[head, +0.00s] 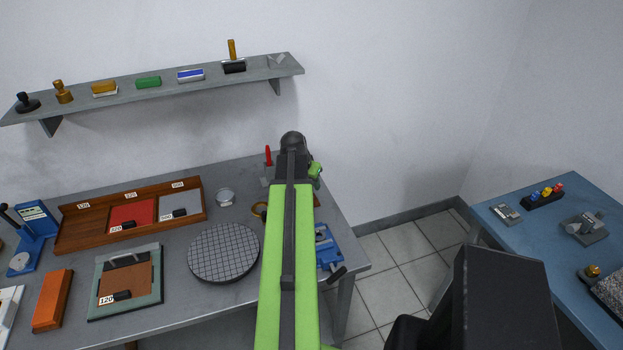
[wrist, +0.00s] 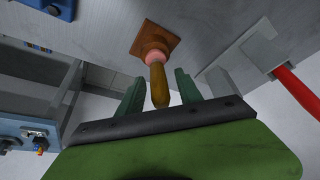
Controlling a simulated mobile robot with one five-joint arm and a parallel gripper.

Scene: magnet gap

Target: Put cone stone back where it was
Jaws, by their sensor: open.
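What looks like the cone stone shows in the wrist view as a pink piece (wrist: 154,56) with a brown wooden handle (wrist: 159,88). It stands in or on a square wooden block (wrist: 155,40) on the grey bench (wrist: 100,15). The handle end points toward my gripper (wrist: 159,86). My gripper is open, its two dark green fingers on either side of the handle, with gaps visible. I cannot tell whether anything touches. In the head view my arm hides most of this spot; a small brown piece (head: 260,210) shows beside it.
A red-handled tool (wrist: 298,92) is at the right of the wrist view. A blue vise (head: 328,248) sits at the bench's right edge. A round gridded plate (head: 223,253) and a wooden tray (head: 75,232) lie left. A blue table (head: 550,235) is across a floor gap.

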